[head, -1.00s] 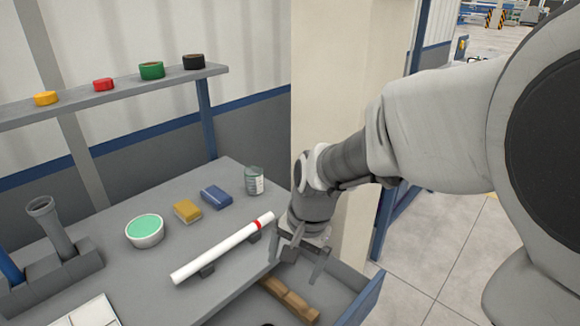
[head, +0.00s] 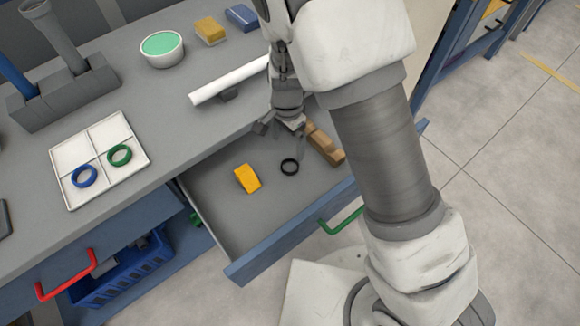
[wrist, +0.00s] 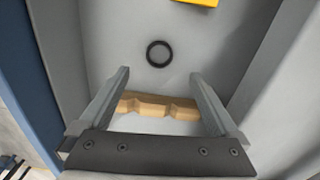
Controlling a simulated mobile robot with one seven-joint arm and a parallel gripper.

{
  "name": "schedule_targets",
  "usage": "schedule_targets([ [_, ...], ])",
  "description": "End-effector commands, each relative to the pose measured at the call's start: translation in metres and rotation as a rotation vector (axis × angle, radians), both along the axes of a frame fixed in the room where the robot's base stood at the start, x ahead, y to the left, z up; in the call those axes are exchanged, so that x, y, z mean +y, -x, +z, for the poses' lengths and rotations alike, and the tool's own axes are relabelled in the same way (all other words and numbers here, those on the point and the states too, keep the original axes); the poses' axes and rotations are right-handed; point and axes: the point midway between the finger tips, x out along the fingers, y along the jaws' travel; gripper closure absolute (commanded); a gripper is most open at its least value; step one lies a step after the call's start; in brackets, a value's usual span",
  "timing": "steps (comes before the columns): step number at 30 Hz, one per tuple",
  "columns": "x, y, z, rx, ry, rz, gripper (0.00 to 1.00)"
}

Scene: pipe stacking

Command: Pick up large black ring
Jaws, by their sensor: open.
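The black ring (head: 290,167) lies flat on the floor of the open drawer (head: 228,213), between a yellow piece and a wooden block. It also shows in the wrist view (wrist: 159,54), beyond my fingertips and roughly centred between them. My gripper (head: 283,130) hangs over the back part of the drawer, above and apart from the ring. In the wrist view my gripper (wrist: 160,78) has its two fingers spread wide with nothing held between them.
The yellow piece (head: 247,179) lies left of the ring. The notched wooden block (head: 325,144) lies right of it. A white tray (head: 84,142) holds a blue ring (head: 84,176) and a green ring (head: 120,155).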

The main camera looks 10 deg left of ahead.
Motion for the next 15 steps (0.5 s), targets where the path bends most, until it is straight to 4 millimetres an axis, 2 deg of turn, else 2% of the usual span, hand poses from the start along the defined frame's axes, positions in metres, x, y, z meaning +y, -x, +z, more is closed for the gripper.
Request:
schedule_targets([
  [1, -0.001, 0.0, -0.016, 0.003, 0.002, -0.003, 0.03],
  [6, -0.001, 0.0, -0.043, 0.001, 0.0, -0.002, 0.03],
  [15, -0.001, 0.0, -0.061, 0.001, -0.001, 0.0, 0.03],
])
